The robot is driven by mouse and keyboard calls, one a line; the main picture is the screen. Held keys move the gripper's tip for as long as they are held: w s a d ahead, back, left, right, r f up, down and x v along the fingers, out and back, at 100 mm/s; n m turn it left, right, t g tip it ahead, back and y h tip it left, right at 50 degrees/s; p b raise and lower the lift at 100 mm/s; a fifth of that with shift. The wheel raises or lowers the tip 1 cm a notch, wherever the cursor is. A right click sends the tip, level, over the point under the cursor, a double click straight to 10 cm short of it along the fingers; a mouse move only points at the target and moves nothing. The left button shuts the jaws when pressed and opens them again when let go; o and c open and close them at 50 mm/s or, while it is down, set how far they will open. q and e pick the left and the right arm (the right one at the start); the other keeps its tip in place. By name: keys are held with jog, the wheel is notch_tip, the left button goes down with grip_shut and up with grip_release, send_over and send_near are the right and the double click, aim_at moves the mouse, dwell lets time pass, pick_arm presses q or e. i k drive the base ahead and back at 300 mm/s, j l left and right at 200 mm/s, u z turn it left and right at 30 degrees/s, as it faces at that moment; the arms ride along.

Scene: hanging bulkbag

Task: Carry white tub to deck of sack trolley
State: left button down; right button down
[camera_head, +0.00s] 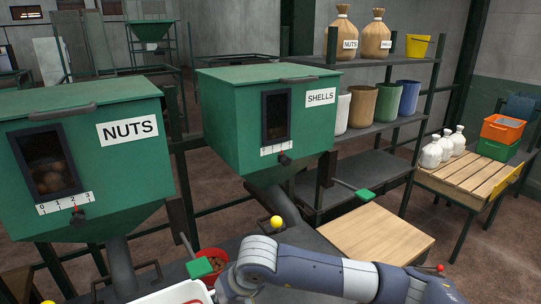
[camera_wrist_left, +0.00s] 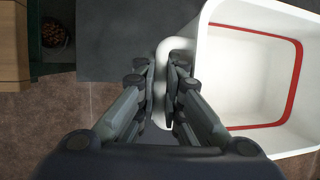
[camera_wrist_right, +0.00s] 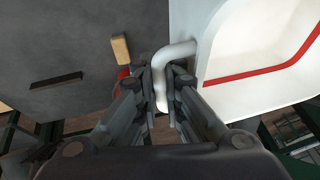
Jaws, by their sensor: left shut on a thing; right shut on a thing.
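The white tub (camera_wrist_left: 262,75) has a red line around its inside and looks empty in the left wrist view. My left gripper (camera_wrist_left: 163,75) is shut on a white handle at one side of it. In the right wrist view, my right gripper (camera_wrist_right: 164,78) is shut on another white handle of the tub (camera_wrist_right: 222,58). In the head view, only a corner of the tub (camera_head: 172,293) shows at the bottom edge, beside my right arm; my left gripper is out of that view. I cannot make out a sack trolley in these views.
Green NUTS (camera_head: 90,150) and SHELLS (camera_head: 262,120) hoppers stand ahead over a grey bench. A red bowl (camera_head: 224,256) sits by the tub. A bare wooden top (camera_head: 375,237) and a slatted table (camera_head: 470,175) with white bags and crates are at right.

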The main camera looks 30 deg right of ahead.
aim_at(374, 238)
jog(key=l, duration=2.2)
jog(key=i+l, duration=0.1)
jog(key=l, duration=2.05)
jog(key=i+l, duration=0.1)
jog(key=l, duration=0.2)
jog(key=i+l, duration=0.1)
jog(key=l, duration=0.5)
jog(key=i+j, duration=0.25)
jog(key=i, duration=0.15)
